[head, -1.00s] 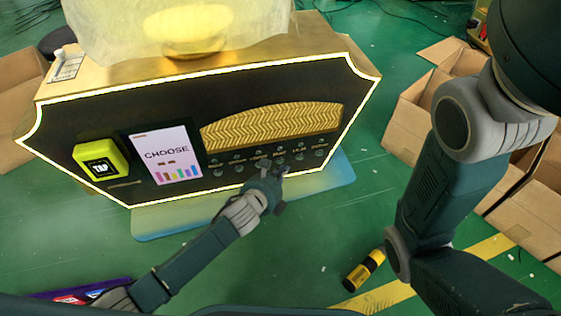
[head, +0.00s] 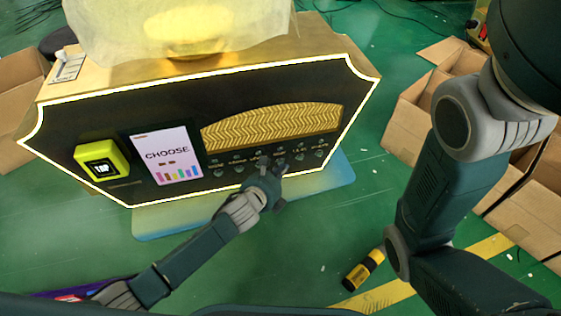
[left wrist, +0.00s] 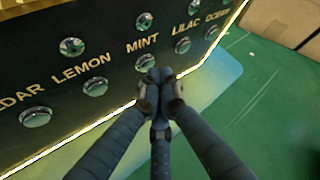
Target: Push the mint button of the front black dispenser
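The black dispenser (head: 120,120) has a gold, lit rim and stands upright on a pale blue base. Its front has a row of round buttons with scent labels. In the left wrist view the MINT label (left wrist: 142,43) sits between an upper round button (left wrist: 144,21) and a lower round button (left wrist: 146,62). My left gripper (left wrist: 155,76) has its fingertips together, empty, right at the lower button and partly overlapping it; I cannot tell if they touch. In the head view my left gripper (head: 273,170) is in front of the button row. My right gripper is outside the view.
LEMON (left wrist: 79,67) and LILAC (left wrist: 187,28) labels with their buttons flank MINT. A yellow TAP box (head: 101,160) and a CHOOSE screen (head: 166,155) are on the left of the panel. Cardboard boxes (head: 420,100) stand right. A yellow-black cylinder (head: 363,270) lies on the floor.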

